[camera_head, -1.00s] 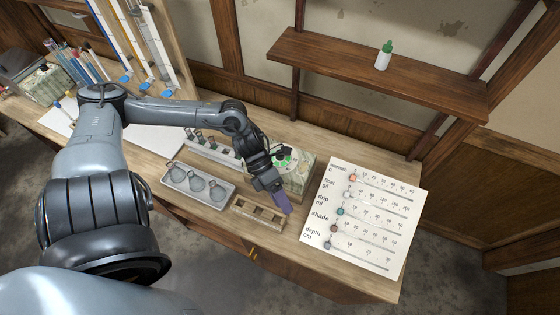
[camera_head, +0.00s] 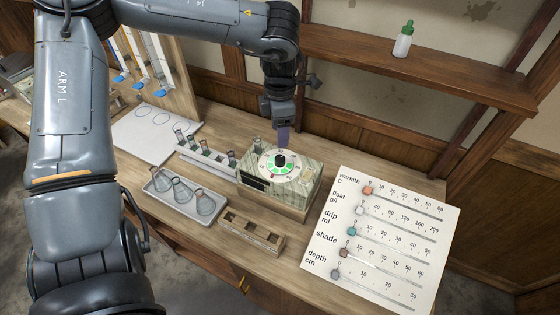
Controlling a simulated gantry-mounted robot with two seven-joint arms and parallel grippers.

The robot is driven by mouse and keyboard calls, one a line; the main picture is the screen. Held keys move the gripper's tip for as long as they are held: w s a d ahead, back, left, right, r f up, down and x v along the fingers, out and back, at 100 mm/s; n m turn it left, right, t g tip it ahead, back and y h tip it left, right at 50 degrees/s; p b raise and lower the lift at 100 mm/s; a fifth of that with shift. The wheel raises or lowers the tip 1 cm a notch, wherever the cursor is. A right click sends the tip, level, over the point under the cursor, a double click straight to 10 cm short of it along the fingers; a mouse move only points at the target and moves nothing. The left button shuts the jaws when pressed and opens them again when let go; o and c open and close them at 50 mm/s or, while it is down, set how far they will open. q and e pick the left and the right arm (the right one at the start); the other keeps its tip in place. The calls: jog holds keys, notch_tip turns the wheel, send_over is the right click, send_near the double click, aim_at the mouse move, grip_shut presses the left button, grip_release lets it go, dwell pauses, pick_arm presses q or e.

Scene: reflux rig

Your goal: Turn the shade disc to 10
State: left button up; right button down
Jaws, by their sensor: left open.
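A round disc (camera_head: 268,170) with a white and green face and a black centre knob lies on the top of a marbled box (camera_head: 308,187) on the bench. I cannot read the disc's numbers or its setting. My left gripper (camera_head: 282,142) points down just above and behind the knob, near the disc's far edge. It is open, with nothing seen in it, and whether it touches the disc is unclear. A white board (camera_head: 425,225) to the right has a row labelled shade, with a small knob (camera_head: 343,252) at its left end. My right gripper is not in view.
A tray of flasks (camera_head: 160,205), a rack of small vials (camera_head: 205,160) and an empty wooden rack (camera_head: 250,238) stand close left and in front of the box. A shelf (camera_head: 440,75) with a green-capped bottle (camera_head: 403,40) is behind.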

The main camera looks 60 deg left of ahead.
aim_at(280, 157)
pick_arm(q)
notch_tip(280, 157, down, 10)
jog(key=shift+d+f+b, duration=0.1)
jog(key=shift+b, duration=0.4)
jog(key=shift+c, duration=0.5)
jog(key=c, duration=1)
